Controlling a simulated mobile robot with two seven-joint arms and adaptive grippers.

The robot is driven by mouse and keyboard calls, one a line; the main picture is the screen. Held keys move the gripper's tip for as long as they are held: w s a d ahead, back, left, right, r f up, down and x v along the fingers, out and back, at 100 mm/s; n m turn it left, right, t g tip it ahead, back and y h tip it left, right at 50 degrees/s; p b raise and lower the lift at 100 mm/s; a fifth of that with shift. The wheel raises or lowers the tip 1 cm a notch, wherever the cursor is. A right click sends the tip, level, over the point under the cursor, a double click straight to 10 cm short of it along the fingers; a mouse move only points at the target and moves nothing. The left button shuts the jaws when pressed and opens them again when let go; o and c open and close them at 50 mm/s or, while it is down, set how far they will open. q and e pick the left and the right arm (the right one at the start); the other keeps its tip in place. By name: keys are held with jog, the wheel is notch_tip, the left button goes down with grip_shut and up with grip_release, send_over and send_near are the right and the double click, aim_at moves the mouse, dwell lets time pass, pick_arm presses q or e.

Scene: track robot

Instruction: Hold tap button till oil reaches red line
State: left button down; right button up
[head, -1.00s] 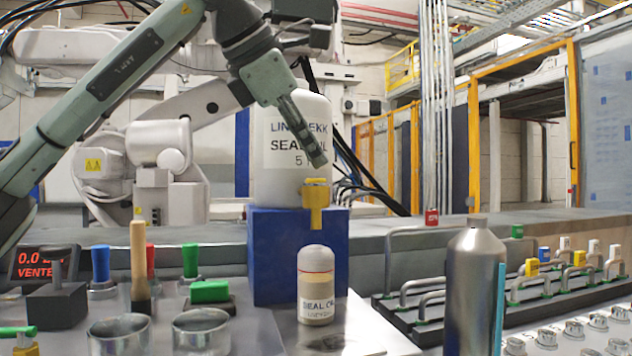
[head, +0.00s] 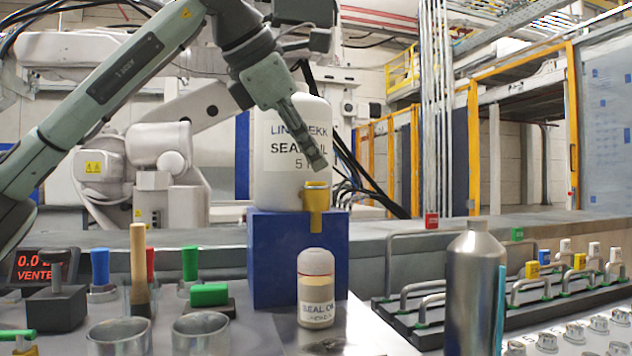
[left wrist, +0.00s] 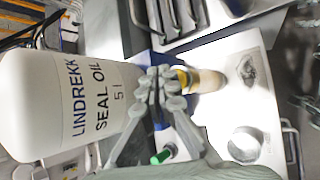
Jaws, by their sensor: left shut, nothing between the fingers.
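A white jug lettered SEAL OIL (head: 277,170) stands on a blue block (head: 298,262). In the left wrist view the closed fingers (left wrist: 165,82) overlap the tap (left wrist: 184,78); contact is unclear. My right gripper is not in view.
A metal bottle (head: 474,285) stands at the front right, near a rack of metal handles (head: 425,295). Two metal cups (head: 120,336), a wooden-handled tool (head: 139,265) and coloured knobs stand at left. A red digital display (head: 38,266) is far left.

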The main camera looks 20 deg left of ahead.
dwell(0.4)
pick_arm(q)
jog(key=shift+f, duration=0.4)
jog(key=shift+f+b, duration=0.45)
jog(key=shift+f, duration=0.05)
dwell(0.5)
jog(key=shift+r, duration=0.1)
dwell(1.3)
jog(key=shift+r+p, duration=0.8)
jog(key=shift+p, duration=0.1)
notch_tip(320, 180, up, 5)
jog(key=p, duration=0.5)
jog(key=shift+r, duration=0.1)
